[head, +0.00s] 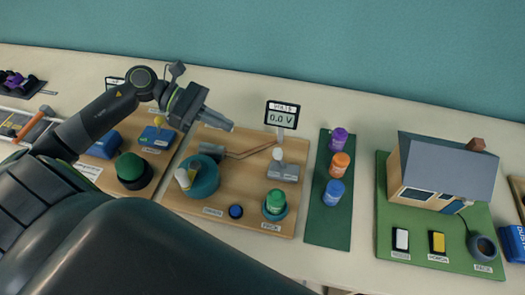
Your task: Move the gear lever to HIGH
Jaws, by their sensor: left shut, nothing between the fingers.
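A lever with a pale knob (278,155) stands on a small grey block (284,173) at the right of a wooden board (240,172). Another lever with a yellow knob (158,121) stands by a blue block (157,137) further left. The labels are too small to read, so I cannot tell which is the gear lever or its setting. My left gripper (230,126) is shut and empty. In the picture it is above the wooden board, left of the pale-knobbed lever and apart from it. My right gripper is not in view.
A meter (283,115) reading 0.0 V stands behind the board. The board also holds a teal drum (203,177), a blue button (236,211) and a green jar (275,202). A green mat (326,220) with jars and a model house (443,172) lie right.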

